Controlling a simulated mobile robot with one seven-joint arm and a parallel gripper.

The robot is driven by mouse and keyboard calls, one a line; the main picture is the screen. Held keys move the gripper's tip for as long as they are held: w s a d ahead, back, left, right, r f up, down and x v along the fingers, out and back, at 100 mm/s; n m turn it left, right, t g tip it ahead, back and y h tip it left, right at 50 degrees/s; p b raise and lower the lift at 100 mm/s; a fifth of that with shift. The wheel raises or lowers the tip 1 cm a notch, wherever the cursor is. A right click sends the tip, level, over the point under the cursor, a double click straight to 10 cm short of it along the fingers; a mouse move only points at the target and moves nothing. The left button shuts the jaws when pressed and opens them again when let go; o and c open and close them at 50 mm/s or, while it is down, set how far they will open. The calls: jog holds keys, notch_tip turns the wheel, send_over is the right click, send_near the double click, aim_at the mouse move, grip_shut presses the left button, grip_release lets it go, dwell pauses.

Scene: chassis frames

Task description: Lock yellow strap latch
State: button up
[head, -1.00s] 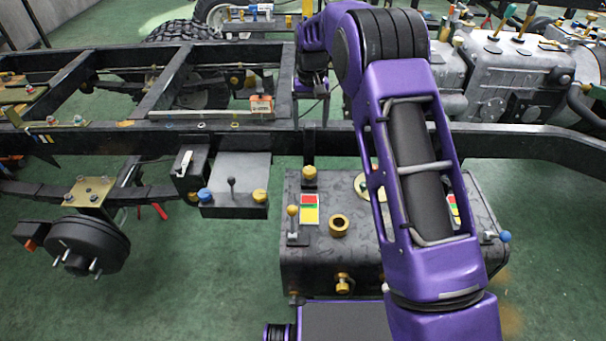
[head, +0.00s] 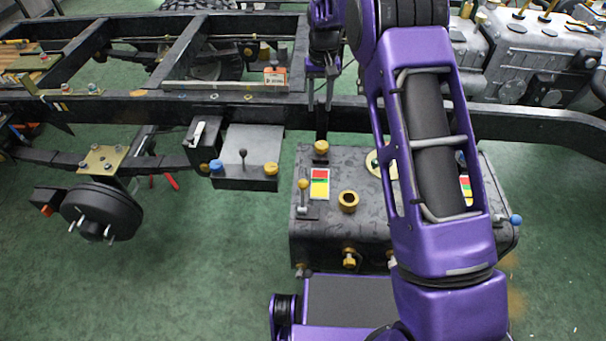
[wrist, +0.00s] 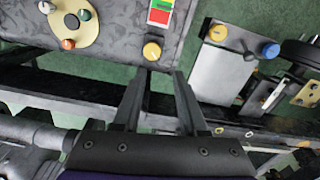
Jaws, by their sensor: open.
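A dark mottled tank (head: 400,225) hangs beside the black frame rail. A yellow knob (head: 321,147) sits at its top edge near the rail; it also shows in the wrist view (wrist: 152,51). A small lever with a yellow ball end (head: 303,185) stands upright beside a red, green and yellow label (head: 320,184). I cannot tell which of these is the strap latch. My gripper (head: 321,106) points down over the rail, open and empty, just above the top knob in the picture. In the wrist view its fingertips (wrist: 160,72) are apart, near that knob, without visible contact.
The black rail (head: 420,112) crosses under my gripper. A grey box (head: 247,150) with blue and yellow knobs hangs left of the tank. A yellow ring fitting (head: 348,201) stands on the tank. My arm covers part of the tank's right side. Open green floor lies left.

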aim_at(303, 192)
jog(key=shift+g+y, duration=0.3)
jog(key=shift+g, duration=0.1)
jog(key=s+a+f, duration=0.1)
jog(key=s, duration=0.2)
jog(key=s+a+f, duration=0.1)
jog(key=s+f, duration=0.1)
jog(key=s, duration=0.1)
jog(key=s+a+f, duration=0.2)
jog(key=shift+s+f, duration=0.1)
jog(key=shift+s, duration=0.3)
grip_shut()
jog(key=f, duration=0.6)
jog(key=f+b, duration=0.1)
jog(key=f, duration=0.2)
jog(key=shift+s+a+f, duration=0.25)
jog(key=shift+s+f, duration=0.15)
jog(key=shift+s+d+r, duration=0.1)
jog(key=shift+s+r, duration=0.15)
jog(key=shift+s, duration=0.35)
jog(key=shift+s+d+r, duration=0.15)
jog(key=shift+s+r, duration=0.05)
jog(key=shift+s, duration=0.4)
jog(key=shift+s+d+r, duration=0.1)
jog(key=shift+s+r, duration=0.15)
jog(key=shift+s, duration=0.35)
jog(key=shift+s+a+r, duration=0.1)
jog(key=shift+r, duration=0.05)
jog(key=shift+t, duration=0.3)
